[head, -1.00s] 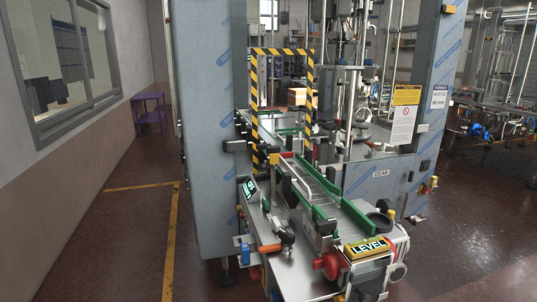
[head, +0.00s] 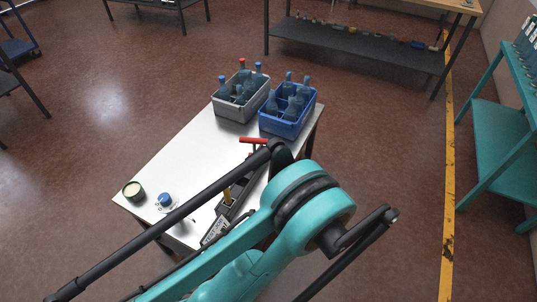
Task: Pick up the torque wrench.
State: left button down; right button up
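I cannot pick out the torque wrench for certain. A red handle (head: 253,141) lies across the middle right of a white-topped table (head: 190,160) in the head view. Below it, a long dark tray or tool (head: 236,208) with a yellow part (head: 227,194) runs toward the table's front edge. A teal and black arm crosses in front and hides part of it and the table's right side. Neither of my grippers shows.
A grey crate (head: 228,111) and a blue crate (head: 283,128) of bottles stand at the table's back. A dark green round tin (head: 133,191) and a small blue-capped item (head: 164,200) sit at its left. A teal shelf (head: 500,150) stands at right; floor left is open.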

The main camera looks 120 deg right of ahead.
aim_at(254, 141)
jog(key=j+z, duration=0.1)
jog(key=z, duration=3.9)
jog(key=i+l+u, duration=0.1)
jog(key=u, duration=0.25)
jog(key=l+u, duration=0.1)
jog(key=u, duration=0.3)
jog(key=i+l+u, duration=0.1)
jog(key=u, duration=0.25)
jog(key=i+l+u, duration=0.15)
jog(key=l+u, duration=0.15)
jog(key=l, duration=0.75)
jog(key=l+u, duration=0.25)
jog(key=l, duration=0.75)
